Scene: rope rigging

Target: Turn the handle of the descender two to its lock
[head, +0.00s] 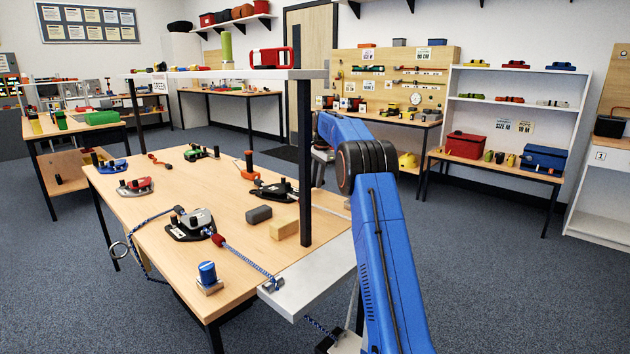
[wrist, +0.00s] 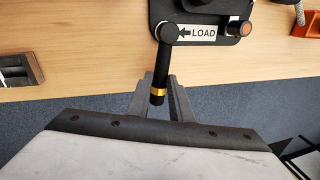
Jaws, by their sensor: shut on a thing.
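In the wrist view, a black descender (wrist: 170,10) lies at the top on the wooden table, with a white label reading LOAD and an arrow to the left. Its black handle (wrist: 182,62) points down toward me, over the table edge, and ends in a gold band. My gripper (wrist: 160,88) is shut on this handle near the banded end.
A dark upright post (head: 305,160) and a white overhead beam (head: 220,74) stand close to my arm. The wooden table (head: 165,240) also carries a grey block (head: 258,214), a wooden block (head: 291,228) and a roped descender (head: 190,226). Carpet at the left front is clear.

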